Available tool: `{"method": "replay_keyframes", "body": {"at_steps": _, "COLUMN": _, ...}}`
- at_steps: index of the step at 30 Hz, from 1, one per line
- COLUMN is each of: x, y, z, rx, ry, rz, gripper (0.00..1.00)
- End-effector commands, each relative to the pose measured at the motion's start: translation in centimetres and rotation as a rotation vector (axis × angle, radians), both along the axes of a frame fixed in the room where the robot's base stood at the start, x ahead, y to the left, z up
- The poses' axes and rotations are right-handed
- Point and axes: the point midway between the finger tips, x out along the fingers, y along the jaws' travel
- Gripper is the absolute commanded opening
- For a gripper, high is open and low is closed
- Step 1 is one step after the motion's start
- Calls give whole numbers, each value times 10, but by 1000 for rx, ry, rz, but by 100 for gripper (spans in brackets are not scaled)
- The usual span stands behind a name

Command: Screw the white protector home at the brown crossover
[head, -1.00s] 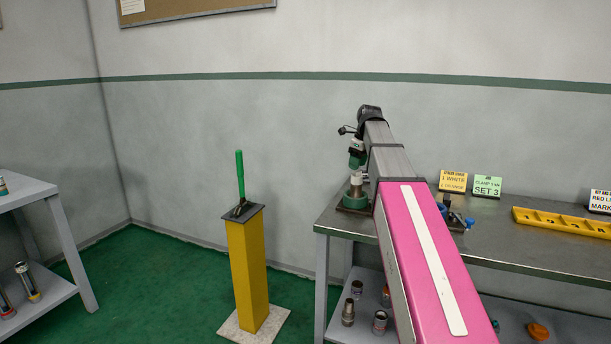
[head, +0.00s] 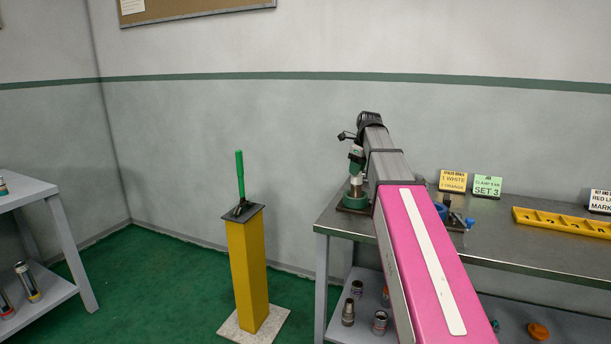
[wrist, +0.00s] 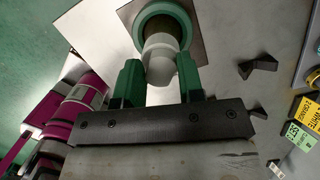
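The brown crossover (head: 356,187) stands upright in a green round vise (head: 355,201) at the left end of the bench; both are foreshortened in the wrist view, where the green vise ring (wrist: 142,20) encircles the pipe. The white protector (wrist: 160,66) sits in line with the crossover, at its top. My gripper (head: 357,163) is directly above the vise, pointing down. In the wrist view its green fingers (wrist: 159,75) lie on both sides of the white protector, with no clear gap, and look shut on it. The thread between protector and crossover is hidden.
A yellow sign (head: 453,181) reading white and a green sign (head: 487,187) stand on the bench, near a yellow rack (head: 562,222). Pipe fittings stand on the lower shelf. A yellow post (head: 247,270) with a green lever stands left of the bench, with free floor around it.

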Motion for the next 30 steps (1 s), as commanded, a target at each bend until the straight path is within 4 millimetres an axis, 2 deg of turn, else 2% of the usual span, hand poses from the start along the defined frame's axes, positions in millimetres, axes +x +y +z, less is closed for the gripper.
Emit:
{"method": "replay_keyframes", "body": {"at_steps": 8, "x": 0, "y": 0, "z": 0, "rx": 0, "ry": 0, "rz": -25, "gripper": 6}}
{"method": "replay_keyframes", "body": {"at_steps": 24, "x": 0, "y": 0, "z": 0, "rx": -1, "ry": -1, "rz": -629, "gripper": 6}}
{"method": "replay_keyframes", "body": {"at_steps": 30, "x": 0, "y": 0, "z": 0, "rx": -1, "ry": 0, "rz": -786, "gripper": 6}}
